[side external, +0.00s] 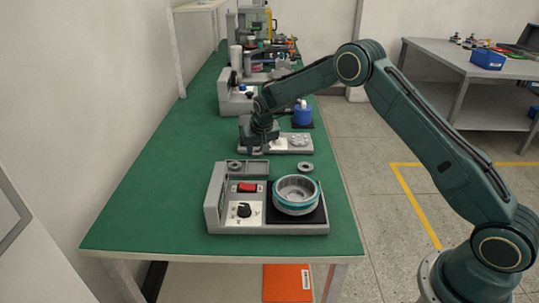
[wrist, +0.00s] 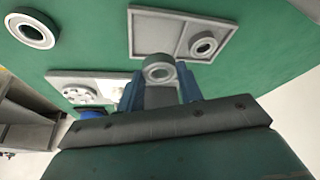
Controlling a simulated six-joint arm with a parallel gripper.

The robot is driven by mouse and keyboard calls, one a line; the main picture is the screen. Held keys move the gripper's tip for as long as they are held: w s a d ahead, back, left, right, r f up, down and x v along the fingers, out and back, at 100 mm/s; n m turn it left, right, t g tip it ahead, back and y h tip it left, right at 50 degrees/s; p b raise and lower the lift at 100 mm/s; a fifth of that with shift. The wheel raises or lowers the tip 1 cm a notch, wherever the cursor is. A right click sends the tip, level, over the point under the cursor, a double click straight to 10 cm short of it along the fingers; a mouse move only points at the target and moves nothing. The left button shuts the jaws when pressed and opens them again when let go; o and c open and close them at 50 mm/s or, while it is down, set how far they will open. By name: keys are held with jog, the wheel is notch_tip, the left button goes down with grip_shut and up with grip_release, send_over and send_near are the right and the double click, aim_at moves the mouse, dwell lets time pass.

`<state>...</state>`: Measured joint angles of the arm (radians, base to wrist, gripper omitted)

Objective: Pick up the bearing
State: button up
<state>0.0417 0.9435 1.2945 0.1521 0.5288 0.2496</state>
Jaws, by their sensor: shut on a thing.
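My gripper (wrist: 160,85) is shut on a small grey ring-shaped bearing (wrist: 158,70) in the wrist view. The bearing sits between the two blue-grey fingertips, its hole facing the camera. In the side view my gripper (side external: 258,147) hangs over the green bench, behind the shallow grey tray and near the left end of a light grey parts plate. The held bearing cannot be made out there.
The two-part tray (side external: 259,167) has another ring (side external: 235,166) in one compartment. A loose grey ring (side external: 305,167) lies right of it. A control box with a red switch (side external: 247,187) and a round teal-banded housing (side external: 297,195) stand in front. The parts plate (side external: 298,149) and blue container (side external: 302,116) are behind.

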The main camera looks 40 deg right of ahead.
notch_tip(320, 180, up, 14)
jog(key=shift+r, duration=0.25)
dwell(0.6)
jog(key=shift+s, duration=0.2)
jog(key=shift+s+a, duration=1.3)
jog(key=shift+s, duration=4.1)
jog(key=shift+s+a, duration=1.3)
jog(key=shift+s, duration=4.05)
jog(key=shift+f, duration=5.3)
jog(key=shift+f, duration=0.15)
jog(key=shift+f, duration=0.7)
jog(key=shift+f, duration=0.2)
